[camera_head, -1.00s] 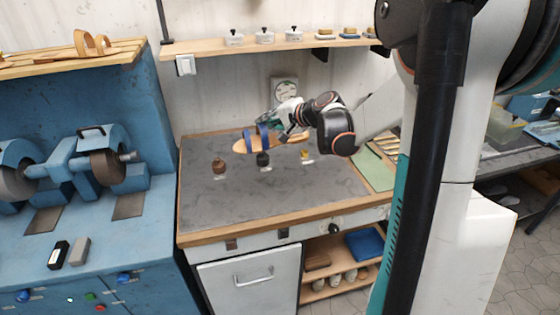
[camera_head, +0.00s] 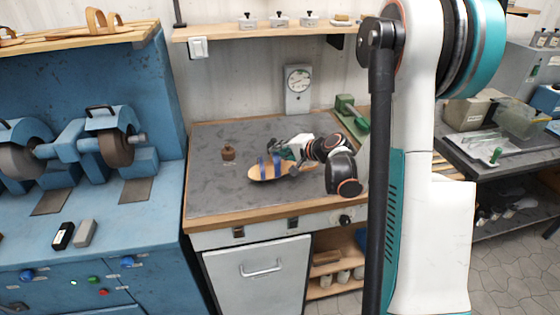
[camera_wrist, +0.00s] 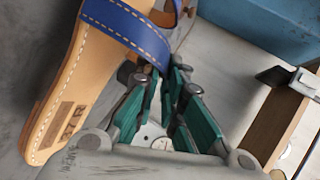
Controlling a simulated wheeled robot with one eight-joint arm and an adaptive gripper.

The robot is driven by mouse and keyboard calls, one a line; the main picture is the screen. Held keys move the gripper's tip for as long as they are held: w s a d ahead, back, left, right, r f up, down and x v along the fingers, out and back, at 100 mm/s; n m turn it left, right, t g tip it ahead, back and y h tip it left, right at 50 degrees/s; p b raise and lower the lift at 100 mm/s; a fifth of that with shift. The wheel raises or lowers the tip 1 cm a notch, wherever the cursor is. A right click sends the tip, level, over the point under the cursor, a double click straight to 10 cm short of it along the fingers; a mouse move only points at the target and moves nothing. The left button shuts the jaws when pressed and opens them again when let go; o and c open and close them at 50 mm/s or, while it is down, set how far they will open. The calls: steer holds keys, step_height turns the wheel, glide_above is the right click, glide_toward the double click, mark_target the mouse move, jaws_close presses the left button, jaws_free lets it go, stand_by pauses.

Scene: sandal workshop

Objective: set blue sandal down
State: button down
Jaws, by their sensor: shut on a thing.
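The blue sandal (camera_head: 255,174) has a tan sole and two blue straps. In the head view it is over the grey worktop (camera_head: 225,195), sole down and roughly level. I cannot tell whether the sole touches the top. In the wrist view the sandal (camera_wrist: 62,95) fills the left side, with a stitched blue strap across the top. The teal-padded fingers (camera_wrist: 163,72) of my gripper are beside it; their exact contact is not clear.
A small brown pot (camera_head: 228,153) stands on the worktop left of the sandal. Blue grinding machines (camera_head: 110,145) stand left. The worktop's front left is clear.

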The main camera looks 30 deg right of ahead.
steer(key=shift+f+b, duration=0.45)
steer(key=shift+f, duration=1.25)
steer(key=shift+f, duration=0.2)
steer(key=c, duration=1.7)
jaws_free()
steer(key=shift+r, duration=0.15)
steer(key=shift+s+d+r, duration=0.1)
steer(key=shift+s+r, duration=0.05)
steer(key=p+v, duration=0.2)
steer(key=v, duration=0.9)
steer(key=shift+s+p, duration=0.25)
steer(key=shift+p, duration=0.1)
steer(key=shift+d+r, duration=0.1)
steer(key=shift+d, duration=0.05)
